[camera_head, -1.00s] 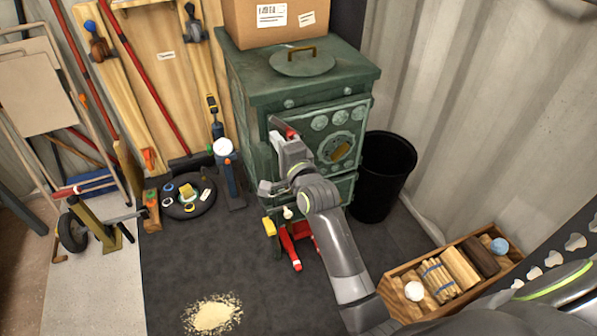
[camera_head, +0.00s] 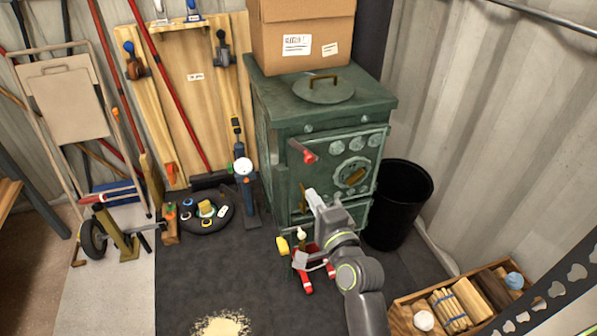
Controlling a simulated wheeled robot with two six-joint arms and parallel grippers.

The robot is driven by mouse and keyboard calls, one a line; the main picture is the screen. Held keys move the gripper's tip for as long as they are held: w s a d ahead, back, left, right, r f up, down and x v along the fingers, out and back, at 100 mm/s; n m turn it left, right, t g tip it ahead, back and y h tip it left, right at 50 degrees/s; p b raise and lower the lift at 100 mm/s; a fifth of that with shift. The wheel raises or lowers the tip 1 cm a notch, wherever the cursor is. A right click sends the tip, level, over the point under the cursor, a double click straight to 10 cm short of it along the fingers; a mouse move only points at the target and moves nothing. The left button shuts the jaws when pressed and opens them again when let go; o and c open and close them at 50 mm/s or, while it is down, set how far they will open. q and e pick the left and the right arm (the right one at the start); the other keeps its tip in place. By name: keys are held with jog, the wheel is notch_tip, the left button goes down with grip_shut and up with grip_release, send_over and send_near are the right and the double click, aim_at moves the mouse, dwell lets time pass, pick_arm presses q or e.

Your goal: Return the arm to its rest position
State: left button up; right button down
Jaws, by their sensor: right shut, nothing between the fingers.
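My right gripper (camera_head: 315,203) is in front of the lower part of the green metal stove (camera_head: 292,170), at the centre right. It is shut with nothing in it. Its grey arm (camera_head: 366,305) comes up from the bottom edge. A red-tipped handle (camera_head: 303,152) sticks out from the stove's front, above the gripper and apart from it. My gripper and wrist cover part of the stove's base and the red thing on the floor there. My left gripper is not in view.
A black bin (camera_head: 400,205) stands right of the stove. A wooden crate (camera_head: 398,302) of blocks is at lower right. Close by the stove's base are red (camera_head: 307,285) and yellow (camera_head: 282,245) things. The dark floor (camera_head: 210,270) to the left is mostly clear, with a sawdust-like pile (camera_head: 222,325).

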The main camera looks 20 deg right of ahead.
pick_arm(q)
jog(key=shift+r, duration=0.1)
pick_arm(e)
jog(key=shift+f, duration=0.1)
